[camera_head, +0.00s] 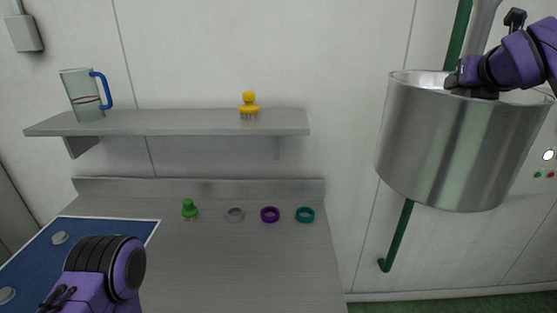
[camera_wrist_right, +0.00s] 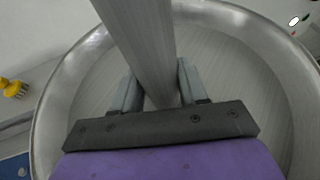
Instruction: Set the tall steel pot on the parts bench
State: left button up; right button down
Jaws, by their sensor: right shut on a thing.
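The tall steel pot (camera_head: 450,145) hangs in the air right of the parts bench (camera_head: 240,260), its base apart from the bench. It is nearly upright, slightly tilted in the picture. My right gripper (camera_head: 472,82) is at the pot's mouth. In the right wrist view my right gripper (camera_wrist_right: 157,92) is shut around a grey upright bar, the pot's handle, above the pot's round interior (camera_wrist_right: 235,80). The handle (camera_head: 484,25) rises above the rim. Part of my left arm shows over the bench at lower left; its fingers are not seen.
A green knob (camera_head: 190,210) and grey (camera_head: 235,215), purple (camera_head: 270,214) and teal (camera_head: 305,214) rings stand along the bench's back. A blue mat (camera_head: 85,230) covers its left. The shelf (camera_head: 170,124) above holds a jug (camera_head: 82,95) and yellow brush (camera_head: 249,105). The bench's front right is clear.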

aim_at(381, 175)
jog(key=a+f+n+y, duration=0.1)
jog(key=a+f+y, duration=0.1)
jog(key=a+f, duration=0.1)
jog(key=s+a+f+n+y, duration=0.1)
jog(key=a+f+n, duration=0.1)
jog(key=a+f, duration=0.2)
jog(key=s+a+f+n+y, duration=0.1)
jog(key=a+f+y, duration=0.1)
jog(key=f, duration=0.3)
jog(key=shift+s+a+n+y, duration=0.2)
jog(key=shift+a+n+y, duration=0.15)
jog(key=shift+a, duration=0.35)
jog(key=s+a+f+n+y, duration=0.1)
jog(key=a+f, duration=0.1)
jog(key=s+a+f+n+y, duration=0.1)
jog(key=s+a+f, duration=0.1)
jog(key=s+a+f+n+y, duration=0.1)
jog(key=a+f, duration=0.1)
jog(key=shift+s+a+g, duration=0.3)
jog(key=shift+a, duration=0.05)
jog(key=s+a+f+n+g+y, duration=0.1)
jog(key=s+a+f+n+y, duration=0.1)
jog(key=s+a+f, duration=0.3)
jog(key=a+f+b, duration=0.6)
jog(key=a+f, duration=0.6)
jog(key=a, duration=0.2)
jog(key=shift+w+a, duration=0.35)
jog(key=shift+w, duration=0.05)
jog(key=shift+f, duration=0.1)
